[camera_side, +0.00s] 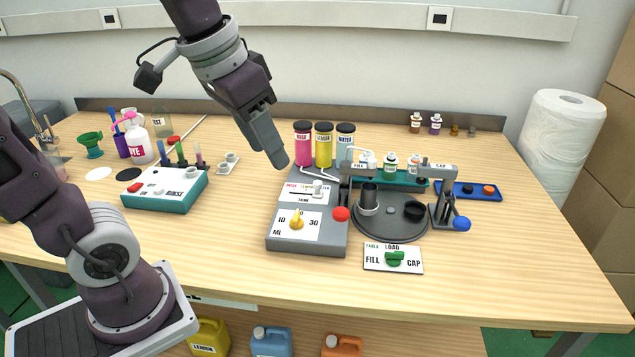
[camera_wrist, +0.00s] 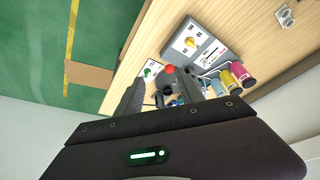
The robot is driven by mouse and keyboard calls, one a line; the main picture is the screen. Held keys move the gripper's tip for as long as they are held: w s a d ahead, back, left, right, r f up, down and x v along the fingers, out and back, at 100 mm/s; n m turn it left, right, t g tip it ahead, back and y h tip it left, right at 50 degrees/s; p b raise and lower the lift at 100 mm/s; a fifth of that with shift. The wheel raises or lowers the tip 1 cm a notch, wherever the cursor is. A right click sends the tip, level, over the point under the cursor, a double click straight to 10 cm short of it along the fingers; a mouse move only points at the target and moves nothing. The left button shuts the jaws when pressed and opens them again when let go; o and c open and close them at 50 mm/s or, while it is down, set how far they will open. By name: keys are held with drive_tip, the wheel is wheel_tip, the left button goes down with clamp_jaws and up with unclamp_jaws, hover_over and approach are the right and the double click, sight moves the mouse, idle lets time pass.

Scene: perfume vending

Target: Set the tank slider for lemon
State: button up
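The tank slider is a pale knob (camera_side: 318,186) on a white label plate marked TANK (camera_side: 297,194), on the grey dispenser housing (camera_side: 285,245). The knob sits toward the right end of its slot. Behind it stand a pink-red tank (camera_side: 303,145), the yellow lemon tank (camera_side: 323,146) and a pale blue water tank (camera_side: 345,143). My gripper (camera_side: 280,160) is in the air above and left of the slider, touching nothing. In the wrist view its two fingers (camera_wrist: 175,88) stand apart with nothing held, and the housing (camera_wrist: 200,45) shows beyond them.
A yellow ML dial (camera_side: 296,222) is in front of the slider. A red-ball lever (camera_side: 341,214), a round turntable (camera_side: 390,230) and a blue-ball lever (camera_side: 461,224) stand to the right. A green dial (camera_side: 395,258) is at the front.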

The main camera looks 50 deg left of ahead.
drive_tip(key=w+a+f+g, duration=0.25)
drive_tip(key=w+a, duration=0.35)
drive_tip(key=w, duration=0.7)
drive_tip(key=g, duration=0.2)
approach(318, 182)
drive_tip(key=shift+s+d+f+t, duration=0.1)
drive_tip(key=shift+s+d+t, duration=0.15)
drive_tip(key=shift+s, duration=0.1)
drive_tip(key=f, duration=0.8)
drive_tip(key=shift+w+a+f, duration=0.2)
drive_tip(key=shift+a+f, duration=0.05)
drive_tip(key=shift+a, duration=0.15)
clamp_jaws()
